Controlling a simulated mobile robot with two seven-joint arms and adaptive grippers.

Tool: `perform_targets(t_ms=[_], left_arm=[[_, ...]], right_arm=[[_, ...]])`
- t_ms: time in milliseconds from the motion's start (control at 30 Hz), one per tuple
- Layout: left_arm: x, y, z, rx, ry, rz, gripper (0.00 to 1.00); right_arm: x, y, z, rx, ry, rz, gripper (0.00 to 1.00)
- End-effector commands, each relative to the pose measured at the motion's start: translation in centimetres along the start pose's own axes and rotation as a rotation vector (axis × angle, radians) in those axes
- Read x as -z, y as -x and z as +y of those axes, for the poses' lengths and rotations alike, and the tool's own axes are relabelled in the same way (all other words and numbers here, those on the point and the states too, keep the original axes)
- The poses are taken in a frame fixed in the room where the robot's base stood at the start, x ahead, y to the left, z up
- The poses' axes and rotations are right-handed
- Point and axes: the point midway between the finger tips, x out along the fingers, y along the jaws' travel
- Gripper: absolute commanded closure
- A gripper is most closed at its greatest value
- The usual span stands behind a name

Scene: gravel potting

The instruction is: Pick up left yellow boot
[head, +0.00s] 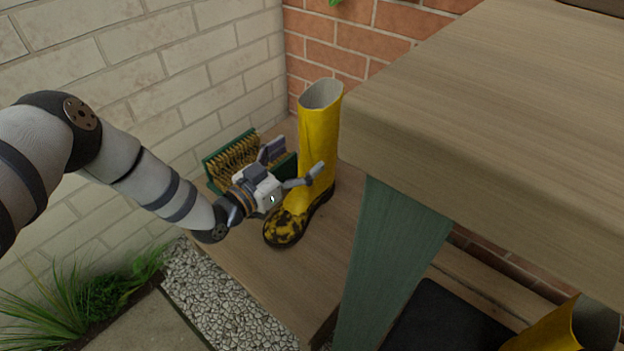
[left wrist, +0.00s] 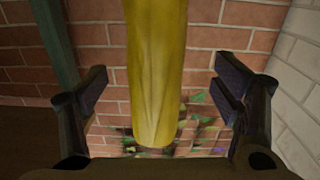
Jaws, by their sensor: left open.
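The left yellow boot (head: 318,140) stands upright on a low wooden platform, its opening up and its dirty toe toward the front left. My left gripper (head: 295,160) is beside the boot shaft, with one finger in front of it and the other to its left. In the left wrist view, the boot shaft (left wrist: 156,70) lies between the two open fingers of my left gripper (left wrist: 165,92), with a visible gap on both sides. A second yellow boot (head: 548,332) is partly visible at the bottom right. My right gripper is not in view.
A green boot brush with bristles (head: 232,157) stands behind my left gripper, near the white brick wall (head: 150,75). A wooden table (head: 490,120) with a green leg (head: 390,250) stands close to the boot's right. Gravel (head: 215,300) and plants (head: 90,295) lie lower left.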

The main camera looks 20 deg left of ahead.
Motion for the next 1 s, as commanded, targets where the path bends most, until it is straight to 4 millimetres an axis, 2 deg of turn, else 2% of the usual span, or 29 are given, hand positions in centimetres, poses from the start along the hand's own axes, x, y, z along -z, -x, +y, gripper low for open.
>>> perform_targets(t_ms=[300,567,933,1000], left_arm=[[-0.4,-5.2,0.6,0.001,0.001,-0.003,0.18],[0.1,-5.7,0.6,0.002,0.001,-0.002,0.18],[0.0,-5.7,0.6,0.001,0.002,-0.002,1.0],[0.2,-5.8,0.6,0.002,0.002,0.003,1.0]], right_arm=[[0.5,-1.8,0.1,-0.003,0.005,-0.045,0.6],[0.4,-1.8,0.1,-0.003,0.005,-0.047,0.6],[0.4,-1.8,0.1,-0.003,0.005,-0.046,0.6],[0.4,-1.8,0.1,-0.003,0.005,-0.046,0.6]])
